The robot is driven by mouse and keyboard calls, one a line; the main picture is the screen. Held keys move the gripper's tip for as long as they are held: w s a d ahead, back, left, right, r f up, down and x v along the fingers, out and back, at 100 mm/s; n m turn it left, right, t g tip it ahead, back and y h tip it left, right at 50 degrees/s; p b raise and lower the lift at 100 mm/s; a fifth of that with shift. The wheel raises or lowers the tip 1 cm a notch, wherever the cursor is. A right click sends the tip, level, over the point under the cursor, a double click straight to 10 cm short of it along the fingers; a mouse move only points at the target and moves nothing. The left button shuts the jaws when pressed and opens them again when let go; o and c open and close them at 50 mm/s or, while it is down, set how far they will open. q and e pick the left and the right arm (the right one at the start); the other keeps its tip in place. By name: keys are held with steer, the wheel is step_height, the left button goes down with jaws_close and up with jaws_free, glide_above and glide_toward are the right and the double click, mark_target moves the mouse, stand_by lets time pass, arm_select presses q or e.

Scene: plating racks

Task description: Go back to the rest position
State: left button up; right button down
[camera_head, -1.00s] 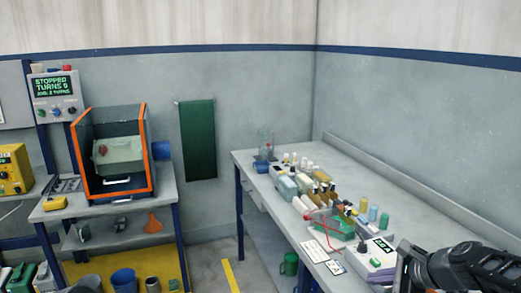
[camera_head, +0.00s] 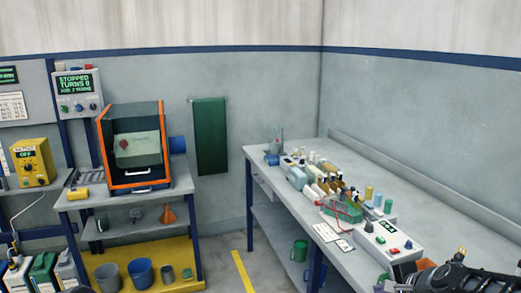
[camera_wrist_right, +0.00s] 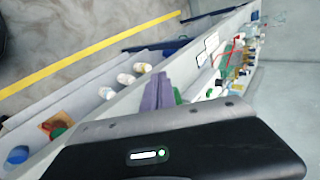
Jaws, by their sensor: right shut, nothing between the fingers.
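My right arm (camera_head: 460,278) shows as black links in the bottom right corner of the head view, in front of the long bench. In the right wrist view my right gripper (camera_wrist_right: 158,92) shows as two purple-grey fingers side by side, shut with nothing between them. The fingers are beside the bench edge, and their exact height over it is unclear.
The long bench (camera_head: 300,185) along the right wall carries several bottles, jars and a white control box (camera_head: 385,240). At left stands a table with an orange-framed tank (camera_head: 103,150). Bare floor with a yellow line (camera_head: 243,272) lies between them.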

steer(key=s+a+f+n+g, duration=0.1)
steer(key=s+a+f+n, duration=0.2)
steer(key=f, duration=0.4)
steer(key=s+a+f+n+g, duration=0.1)
steer(key=s+a+f+n, duration=0.15)
steer(key=f, duration=0.45)
steer(key=s+a+f+n+g, duration=0.1)
steer(key=s+a+f+n, duration=0.2)
steer(key=f, duration=0.4)
steer(key=s+a+f+n+g, duration=0.1)
steer(key=s+a+f, duration=0.3)
steer(key=s, duration=0.3)
steer(key=s+a+f+n+g+y, duration=0.1)
steer(key=s+a+f+n+g, duration=0.1)
steer(key=s+a+f, duration=0.3)
steer(key=s+a+f+n+g+y, duration=0.1)
steer(key=s+a+f, duration=0.3)
steer(key=s, duration=0.5)
steer(key=shift+a+f+n+g, duration=0.25)
steer(key=shift+a+n+g, duration=0.25)
steer(key=shift+a+n, duration=0.2)
steer(key=shift+w, duration=0.1)
